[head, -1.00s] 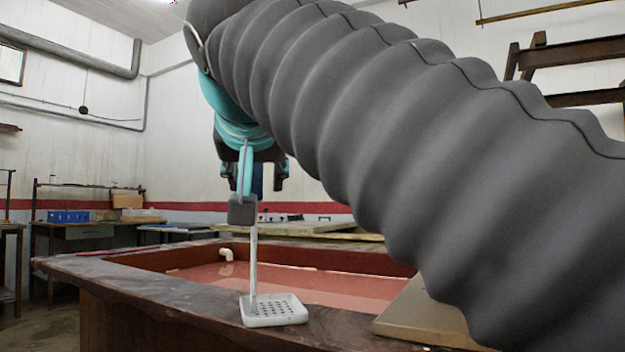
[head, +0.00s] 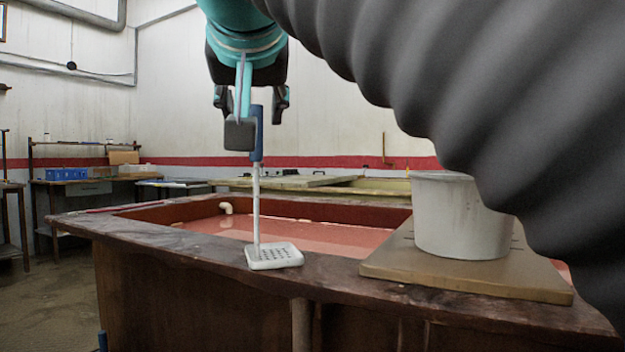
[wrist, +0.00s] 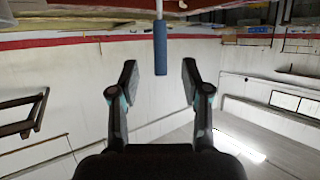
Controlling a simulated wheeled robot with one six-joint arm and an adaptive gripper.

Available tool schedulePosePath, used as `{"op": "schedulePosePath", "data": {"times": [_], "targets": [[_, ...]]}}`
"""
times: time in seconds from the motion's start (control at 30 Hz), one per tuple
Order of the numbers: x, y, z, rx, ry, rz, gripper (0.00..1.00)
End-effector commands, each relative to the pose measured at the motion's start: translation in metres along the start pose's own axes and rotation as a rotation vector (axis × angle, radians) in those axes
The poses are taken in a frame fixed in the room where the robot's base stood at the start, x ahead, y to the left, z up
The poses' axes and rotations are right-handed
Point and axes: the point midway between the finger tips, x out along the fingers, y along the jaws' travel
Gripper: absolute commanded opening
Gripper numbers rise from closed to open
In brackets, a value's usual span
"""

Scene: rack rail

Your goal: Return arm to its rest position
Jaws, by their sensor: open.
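My gripper (head: 250,105) hangs from the teal wrist at the upper middle of the head view. In the wrist view its two fingers (wrist: 158,85) are spread wide with nothing between their pads. A skimmer-like tool with a blue handle (head: 257,135), a thin pale shaft and a white perforated square head (head: 273,256) stands upright on the tank's near rim. The blue handle also shows in the wrist view (wrist: 160,48), beyond the fingertips and apart from them. In the head view the gripper partly overlaps the handle.
A tank (head: 190,262) with reddish liquid (head: 300,236) fills the middle. A white bucket (head: 460,225) stands on a tan board (head: 440,278) across its right side. My grey-sleeved arm covers the upper right. A bench with blue bins (head: 66,174) stands far left.

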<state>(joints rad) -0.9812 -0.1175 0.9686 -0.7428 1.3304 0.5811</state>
Motion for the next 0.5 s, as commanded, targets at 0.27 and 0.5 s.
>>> {"op": "schedulePosePath", "data": {"times": [0.27, 0.5], "targets": [[0.009, -0.020, 0.006, -0.122, 0.001, -0.059, 0.47], [0.051, -0.064, 0.083, -0.325, -0.129, -0.173, 0.47]]}}
